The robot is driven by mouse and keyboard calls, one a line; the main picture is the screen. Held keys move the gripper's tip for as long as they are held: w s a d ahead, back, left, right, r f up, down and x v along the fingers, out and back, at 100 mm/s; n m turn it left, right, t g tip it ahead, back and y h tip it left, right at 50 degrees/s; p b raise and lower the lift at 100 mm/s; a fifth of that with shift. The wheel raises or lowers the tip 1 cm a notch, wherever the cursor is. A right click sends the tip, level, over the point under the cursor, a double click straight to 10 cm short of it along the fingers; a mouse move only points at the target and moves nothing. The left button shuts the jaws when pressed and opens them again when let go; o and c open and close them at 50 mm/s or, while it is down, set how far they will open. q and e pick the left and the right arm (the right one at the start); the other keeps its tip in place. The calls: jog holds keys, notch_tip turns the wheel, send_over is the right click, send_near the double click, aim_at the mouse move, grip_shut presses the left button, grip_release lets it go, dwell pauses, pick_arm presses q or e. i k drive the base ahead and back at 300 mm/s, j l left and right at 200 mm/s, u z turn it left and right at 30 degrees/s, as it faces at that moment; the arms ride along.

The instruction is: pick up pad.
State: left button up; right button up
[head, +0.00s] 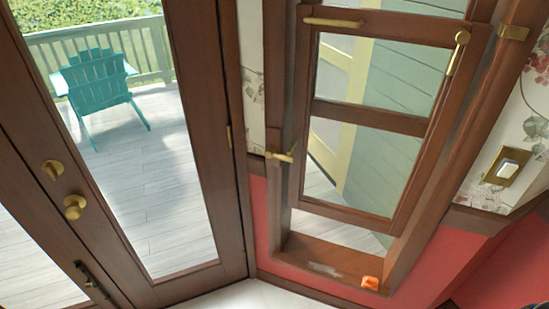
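A small orange object (370,284) lies on the brown window sill at the right end. A flat greyish-white patch (324,269) lies on the same sill, to the left of the orange object and apart from it. I cannot tell whether either one is the pad. Neither of my grippers is in the head view.
The brown-framed window (365,120) with brass handles stands above the sill (300,252). A glazed door (230,200) with brass knobs is at left, and a teal chair (98,82) stands on the deck outside. A light switch (507,165) is on the right wall.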

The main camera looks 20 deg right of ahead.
aim_at(369, 283)
jog(key=z, duration=1.75)
